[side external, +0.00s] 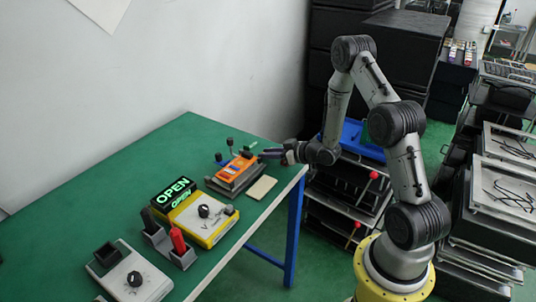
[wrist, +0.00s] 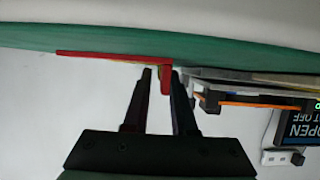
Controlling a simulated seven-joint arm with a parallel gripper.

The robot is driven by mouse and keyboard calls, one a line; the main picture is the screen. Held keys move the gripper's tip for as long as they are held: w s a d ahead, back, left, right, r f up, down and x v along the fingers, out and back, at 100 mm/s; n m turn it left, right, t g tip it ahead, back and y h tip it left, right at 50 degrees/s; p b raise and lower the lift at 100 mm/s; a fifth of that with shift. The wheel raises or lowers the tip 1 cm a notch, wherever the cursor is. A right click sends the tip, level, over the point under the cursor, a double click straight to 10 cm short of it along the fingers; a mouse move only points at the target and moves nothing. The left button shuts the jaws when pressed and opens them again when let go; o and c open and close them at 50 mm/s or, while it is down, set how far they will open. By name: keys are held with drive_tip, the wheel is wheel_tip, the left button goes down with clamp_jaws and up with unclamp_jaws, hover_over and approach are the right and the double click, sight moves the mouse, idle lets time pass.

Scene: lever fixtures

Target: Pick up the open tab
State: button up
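The lit green word OPEN shows on a black sign (side external: 174,192) on the table in the side view. It also shows on a dark panel (wrist: 298,130) at the right edge of the wrist view. No separate piece is clearly marked as an open tab. My gripper (side external: 266,154) is near the table's right edge, beside the orange lever fixture (side external: 236,170). In the wrist view my gripper (wrist: 160,75) has its fingers apart. A red L-shaped piece (wrist: 166,78) shows between the fingertips, nearer the right finger. I cannot tell whether it touches.
On the green table (side external: 120,185) stand a yellow box (side external: 208,225) with a black knob, red and black handles (side external: 178,240), and a grey knob box (side external: 135,280). A beige plate (side external: 262,187) lies in front of the orange fixture. The table's back left is clear.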

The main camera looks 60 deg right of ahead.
clamp_jaws()
